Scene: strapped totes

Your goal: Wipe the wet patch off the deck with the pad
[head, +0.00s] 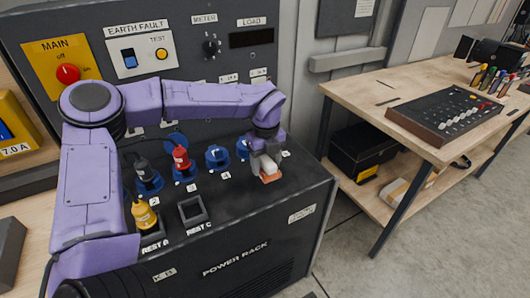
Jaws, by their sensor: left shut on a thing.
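My left gripper (268,170) is at the right part of the dark deck (235,205) of the power rack, pointing down. My right gripper is not in view.
Left of the pad are blue sockets (217,158), with a red plug (181,157) and a dark plug (143,170). A yellow plug (144,214) stands in rest B, beside empty rest C (192,210). The upright panel (205,65) rises behind. A workbench (375,88) stands right.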

